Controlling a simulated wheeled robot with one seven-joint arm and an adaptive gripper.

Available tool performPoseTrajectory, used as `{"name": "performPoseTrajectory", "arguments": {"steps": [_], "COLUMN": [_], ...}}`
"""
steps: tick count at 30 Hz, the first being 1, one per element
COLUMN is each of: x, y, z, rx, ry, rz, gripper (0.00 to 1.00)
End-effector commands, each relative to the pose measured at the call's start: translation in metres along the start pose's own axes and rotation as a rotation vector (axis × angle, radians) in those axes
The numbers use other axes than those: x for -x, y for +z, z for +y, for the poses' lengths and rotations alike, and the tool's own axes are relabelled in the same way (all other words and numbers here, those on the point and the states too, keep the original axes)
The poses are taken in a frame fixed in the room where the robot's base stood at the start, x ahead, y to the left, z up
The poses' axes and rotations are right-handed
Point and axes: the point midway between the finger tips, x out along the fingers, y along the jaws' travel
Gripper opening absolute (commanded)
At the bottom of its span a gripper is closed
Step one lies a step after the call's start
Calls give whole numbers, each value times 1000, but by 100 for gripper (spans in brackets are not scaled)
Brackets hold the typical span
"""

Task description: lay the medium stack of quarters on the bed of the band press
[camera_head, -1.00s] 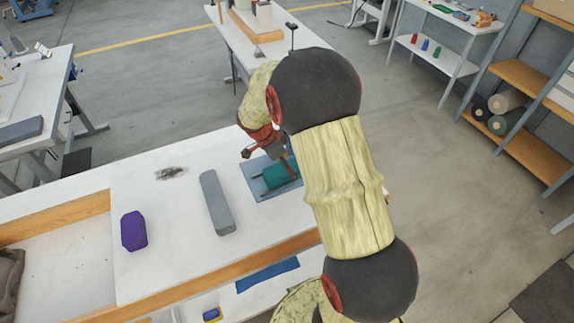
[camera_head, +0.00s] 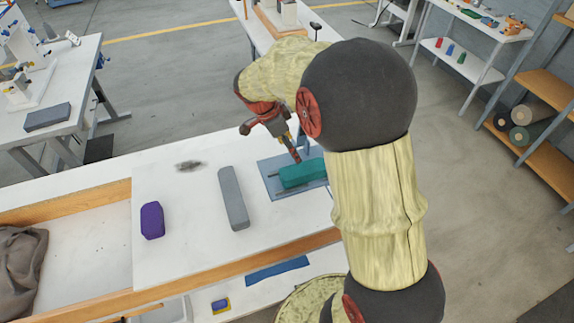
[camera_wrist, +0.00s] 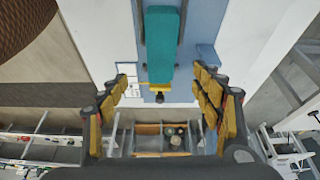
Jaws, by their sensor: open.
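The teal stack (camera_head: 303,173) is a long block, between the purple and grey ones in length. It lies flat on the blue bed (camera_head: 280,193), between two dark rails. In the wrist view the teal stack (camera_wrist: 161,45) runs lengthwise along the blue bed (camera_wrist: 207,25), with a small yellow part at its near end. My gripper (camera_head: 297,157) is just above the teal stack in the head view, partly hidden by my arm. In the wrist view my gripper (camera_wrist: 161,76) has its fingers spread wide, with nothing held between them.
A grey block (camera_head: 233,198) and a shorter purple block (camera_head: 152,221) lie on the white table (camera_head: 190,250) left of the bed. A wooden-edged bay (camera_head: 85,230) with dark cloth is further left. The table between the blocks is clear.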

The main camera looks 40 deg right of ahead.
Motion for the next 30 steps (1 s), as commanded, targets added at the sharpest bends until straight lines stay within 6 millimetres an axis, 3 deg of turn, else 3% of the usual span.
{"name": "performPoseTrajectory", "arguments": {"steps": [5, 9, 15, 22, 25, 30], "x": [60, 108, 156, 179, 182, 183], "y": [10, 25, 46, 70, 76, 81], "z": [34, 78, 146, 213, 230, 241], "rx": [267, 566, 992, 1408, 1518, 1599], "ry": [-104, -225, -428, -649, -710, -751], "rz": [-56, -91, -79, 15, 55, 88], "gripper": [66, 66, 66, 66, 66, 66]}}
